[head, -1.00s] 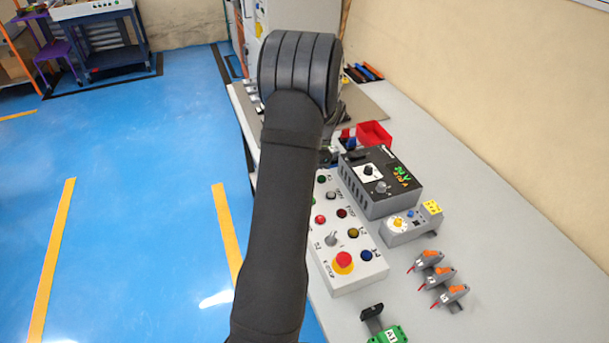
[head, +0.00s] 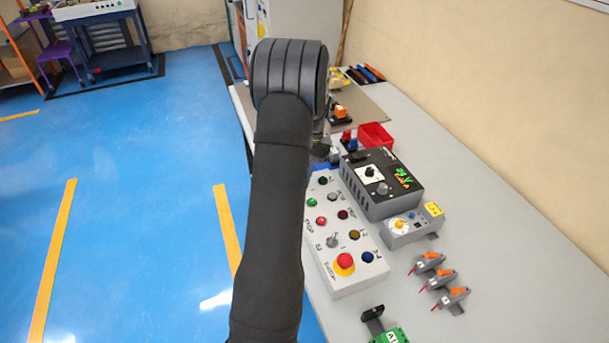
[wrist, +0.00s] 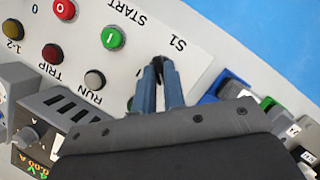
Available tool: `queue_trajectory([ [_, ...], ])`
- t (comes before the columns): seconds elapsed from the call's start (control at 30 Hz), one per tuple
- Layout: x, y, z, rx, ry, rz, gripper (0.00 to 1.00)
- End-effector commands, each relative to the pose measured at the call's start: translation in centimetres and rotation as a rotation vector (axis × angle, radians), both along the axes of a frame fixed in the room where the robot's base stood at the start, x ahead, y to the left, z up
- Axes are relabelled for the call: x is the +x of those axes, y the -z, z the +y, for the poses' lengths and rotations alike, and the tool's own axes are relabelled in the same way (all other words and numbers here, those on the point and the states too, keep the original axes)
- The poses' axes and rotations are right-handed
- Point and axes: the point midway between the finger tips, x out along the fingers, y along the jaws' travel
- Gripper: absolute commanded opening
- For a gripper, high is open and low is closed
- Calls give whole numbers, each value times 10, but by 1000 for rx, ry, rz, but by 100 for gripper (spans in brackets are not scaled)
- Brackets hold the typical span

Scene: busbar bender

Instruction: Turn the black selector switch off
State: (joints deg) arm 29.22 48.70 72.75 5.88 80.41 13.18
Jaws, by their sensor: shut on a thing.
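The control box (wrist: 70,60) is white and carries the S1 and START labels in the wrist view. It also shows in the head view (head: 345,275), right of my arm. The black selector switch (wrist: 157,64) is beside the S1 label, mostly hidden between my fingers. My gripper (wrist: 159,66) has its two blue-grey fingers close together around the switch, shut on it. The switch's exact angle cannot be told. In the head view my arm covers much of the gripper.
The green START button (wrist: 114,37), grey RUN button (wrist: 95,79) and dark red TRIP button (wrist: 52,53) are near the fingers. A dark grey instrument (head: 380,183) stands right of the box. A red bin (head: 375,135) lies behind it. Several terminal pieces (head: 440,280) are farther right.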

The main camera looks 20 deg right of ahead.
Motion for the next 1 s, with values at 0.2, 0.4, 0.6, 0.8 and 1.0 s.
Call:
queue_trajectory([
  [0.2, 1, -1, -1, -2, -8, -2, 0],
  [0.4, 1, -1, -1, -2, -8, -2, 0],
  [0.6, 0, -1, 0, -2, -7, -1, 32],
  [0.8, 0, -1, 0, 0, -6, -1, 32],
  [1.0, 6, -19, -6, -3, -6, -4, 32],
])
